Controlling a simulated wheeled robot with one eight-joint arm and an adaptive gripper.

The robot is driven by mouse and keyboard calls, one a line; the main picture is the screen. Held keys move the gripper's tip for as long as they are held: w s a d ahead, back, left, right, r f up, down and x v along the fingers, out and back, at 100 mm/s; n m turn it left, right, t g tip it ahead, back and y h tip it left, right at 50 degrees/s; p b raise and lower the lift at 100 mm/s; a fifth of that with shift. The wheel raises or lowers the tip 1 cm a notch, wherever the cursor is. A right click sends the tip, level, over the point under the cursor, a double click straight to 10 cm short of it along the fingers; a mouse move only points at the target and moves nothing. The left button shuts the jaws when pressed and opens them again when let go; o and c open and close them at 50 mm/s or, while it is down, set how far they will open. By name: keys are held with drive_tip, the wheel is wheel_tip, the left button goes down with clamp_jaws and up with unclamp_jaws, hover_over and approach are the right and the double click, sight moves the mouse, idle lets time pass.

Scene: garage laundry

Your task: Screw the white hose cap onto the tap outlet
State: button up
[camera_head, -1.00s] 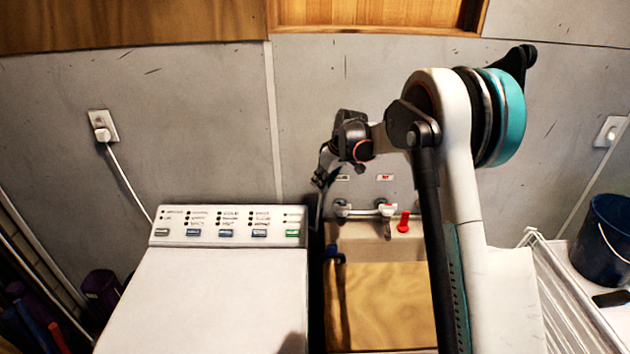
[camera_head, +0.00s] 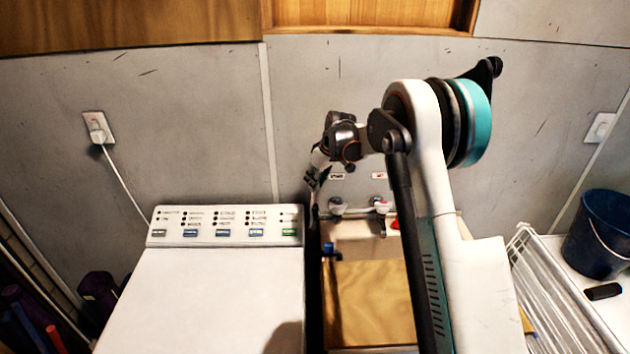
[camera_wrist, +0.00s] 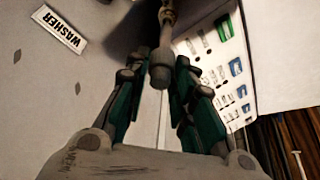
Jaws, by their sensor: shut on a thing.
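A grey stem with a wider cylindrical end (camera_wrist: 160,65) lies along the fingers, and a small brass-coloured piece shows at the fingertips. I cannot tell whether this is the white hose cap. In the head view my gripper (camera_head: 314,180) is small and dark, close to the wall, left of the taps. A tap (camera_head: 336,207) with a pale handle sits on the wall pipe beneath a label. Its outlet and any contact with the gripped thing are not clear.
The white washer (camera_head: 215,310) stands left, its control panel (camera_head: 225,226) near the gripper; the panel also shows in the wrist view (camera_wrist: 220,70). A second tap (camera_head: 380,207) and a sink with a wooden board (camera_head: 370,300) are right. A rack (camera_head: 560,290) and blue bucket (camera_head: 603,235) stand farther right.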

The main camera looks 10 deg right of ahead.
sight(315, 205)
drive_tip(key=shift+f+b, duration=2.7)
drive_tip(key=shift+f, duration=1.3)
drive_tip(key=shift+f, duration=0.25)
drive_tip(key=m+h+b, duration=0.1)
drive_tip(key=m, duration=0.2)
drive_tip(key=shift+m+t+b, duration=0.3)
drive_tip(key=shift+m+b, duration=0.05)
drive_tip(key=shift+m, duration=0.05)
drive_tip(key=shift+m+h, duration=0.6)
drive_tip(key=shift+m, duration=0.4)
drive_tip(key=m+h+b, duration=0.1)
drive_tip(key=m, duration=0.1)
drive_tip(key=shift+a+m, duration=0.1)
drive_tip(key=shift+m, duration=0.2)
drive_tip(key=m+h, duration=0.1)
drive_tip(key=m, duration=0.2)
